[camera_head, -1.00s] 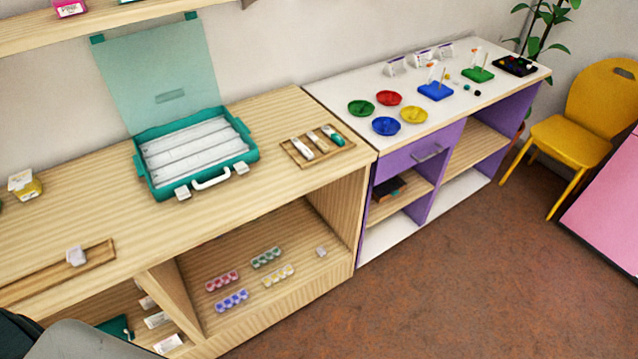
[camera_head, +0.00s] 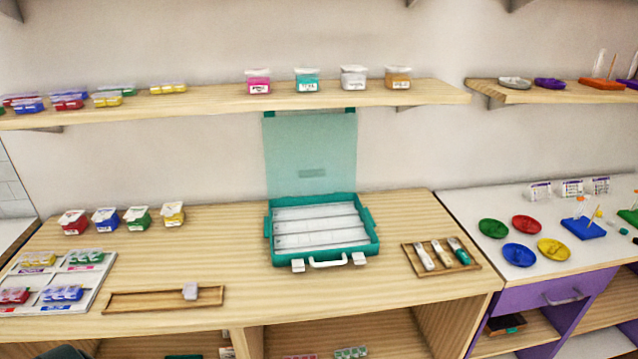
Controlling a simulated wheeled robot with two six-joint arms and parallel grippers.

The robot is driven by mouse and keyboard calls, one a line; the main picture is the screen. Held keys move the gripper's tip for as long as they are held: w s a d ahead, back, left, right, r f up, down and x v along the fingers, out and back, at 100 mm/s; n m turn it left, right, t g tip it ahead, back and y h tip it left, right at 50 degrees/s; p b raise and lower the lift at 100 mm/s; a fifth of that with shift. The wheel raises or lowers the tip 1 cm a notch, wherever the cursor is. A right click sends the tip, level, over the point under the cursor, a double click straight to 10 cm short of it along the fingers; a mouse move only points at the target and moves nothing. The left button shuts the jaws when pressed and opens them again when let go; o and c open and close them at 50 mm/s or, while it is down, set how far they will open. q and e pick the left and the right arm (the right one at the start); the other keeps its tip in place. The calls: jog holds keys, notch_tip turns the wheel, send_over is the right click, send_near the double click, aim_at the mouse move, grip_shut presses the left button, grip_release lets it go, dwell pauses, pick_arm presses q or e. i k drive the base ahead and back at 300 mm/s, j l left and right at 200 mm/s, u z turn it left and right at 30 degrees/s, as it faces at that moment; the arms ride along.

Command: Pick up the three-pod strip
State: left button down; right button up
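Pod strips show in several places, too small for me to tell which one has three pods. More strips, including a yellow one (camera_head: 168,87), sit on the upper shelf's left part. A green strip (camera_head: 350,352) shows partly in the cubby below, cut off by the frame. A small pale piece (camera_head: 190,291) lies in a long wooden tray (camera_head: 125,306). Neither gripper is in view.
An open teal case (camera_head: 374,250) with pale rows stands mid-counter. Several lidded tubs, one yellow (camera_head: 172,214), stand behind the trays. A wooden tray (camera_head: 428,272) holds tools. Coloured dishes, one blue (camera_head: 519,254), lie on the right cabinet. Bare counter lies left of the case.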

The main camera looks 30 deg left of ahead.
aim_at(65, 292)
jog(key=u, duration=2.6)
